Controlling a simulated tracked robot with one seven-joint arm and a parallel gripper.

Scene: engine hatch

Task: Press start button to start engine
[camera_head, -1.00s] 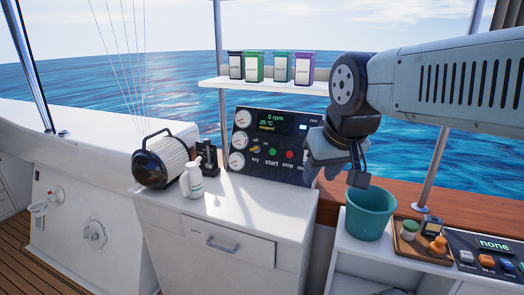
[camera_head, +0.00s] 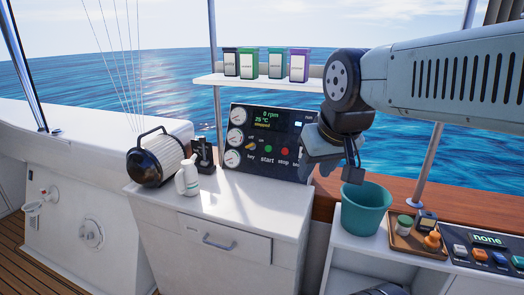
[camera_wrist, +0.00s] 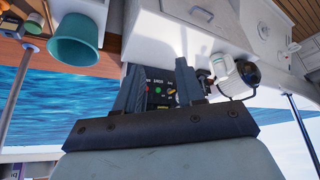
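The engine panel (camera_head: 270,140) stands upright at the back of the white cabinet. Its display (camera_head: 275,118) reads 0 rpm, 25 °C and what looks like "stopped". The green start button (camera_head: 268,149) sits below the display, with the red stop button (camera_head: 285,151) to its right and a yellow key switch (camera_head: 252,145) to its left. My gripper (camera_head: 335,170) hangs to the right of the panel, apart from it, and hides its right edge. In the wrist view my gripper (camera_wrist: 158,85) has its two fingers apart with nothing between them; the panel (camera_wrist: 160,78) and the green button (camera_wrist: 157,90) show beyond.
A shelf (camera_head: 265,80) with several labelled boxes hangs above the panel. A black-and-white cylinder (camera_head: 158,160) and a white bottle (camera_head: 187,178) stand left on the cabinet. A teal bucket (camera_head: 365,210) and a wooden tray (camera_head: 405,243) are at right. The cabinet top's front is clear.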

